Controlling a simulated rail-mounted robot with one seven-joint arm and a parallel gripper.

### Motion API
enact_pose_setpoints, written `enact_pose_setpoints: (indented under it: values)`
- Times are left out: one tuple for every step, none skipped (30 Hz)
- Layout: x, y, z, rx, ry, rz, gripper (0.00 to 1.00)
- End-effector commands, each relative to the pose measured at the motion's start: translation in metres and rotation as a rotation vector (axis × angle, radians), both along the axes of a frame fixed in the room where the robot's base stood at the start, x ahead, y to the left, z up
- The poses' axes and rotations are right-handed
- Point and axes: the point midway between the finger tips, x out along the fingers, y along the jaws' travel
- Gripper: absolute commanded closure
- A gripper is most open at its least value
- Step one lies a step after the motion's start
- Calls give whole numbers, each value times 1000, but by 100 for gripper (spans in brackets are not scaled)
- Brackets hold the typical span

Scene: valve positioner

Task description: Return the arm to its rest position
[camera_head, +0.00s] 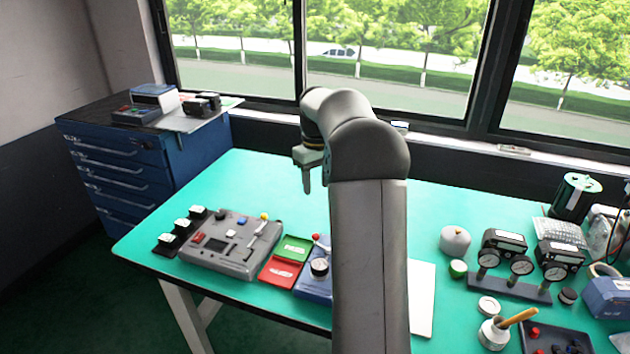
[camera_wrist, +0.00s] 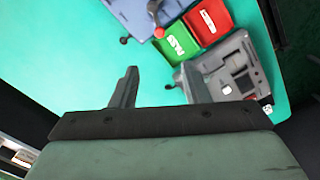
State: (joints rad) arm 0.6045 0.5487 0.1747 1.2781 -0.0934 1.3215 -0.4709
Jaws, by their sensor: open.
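My gripper (camera_head: 307,178) hangs above the far part of the green table (camera_head: 250,175), fingers pointing down, behind and left of my raised arm. In the wrist view my gripper (camera_wrist: 158,88) has its two fingers spread apart with nothing between them. Bare green tabletop shows past the fingertips. My arm covers the middle of the head view and hides part of the table.
Gauges (camera_head: 520,265) and jars fill the right side. A blue drawer cabinet (camera_head: 130,160) stands left; windows are behind.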

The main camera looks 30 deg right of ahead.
Motion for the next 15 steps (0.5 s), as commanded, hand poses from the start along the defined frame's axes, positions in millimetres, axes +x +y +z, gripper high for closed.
enact_pose_setpoints:
  values:
    - [0, 0, 0, 0, 0, 0, 58]
    - [0, 0, 0, 0, 0, 0, 58]
    - [0, 0, 0, 0, 0, 0, 58]
    - [0, 0, 0, 0, 0, 0, 58]
    - [0, 0, 0, 0, 0, 0, 58]
    - [0, 0, 0, 0, 0, 0, 58]
    - [0, 0, 0, 0, 0, 0, 58]
    - [0, 1, 0, 0, 0, 1, 58]
    - [-1, 5, 1, -1, 0, 2, 58]
    - [-2, 11, 2, -3, 0, 5, 58]
    - [-4, 19, 4, -5, 1, 8, 58]
    - [-8, 33, 7, -8, 2, 13, 58]
    - [-12, 46, 9, -11, 2, 17, 58]
    - [-18, 62, 12, -16, 0, 21, 58]
    - [-30, 85, 14, -21, 0, 25, 58]
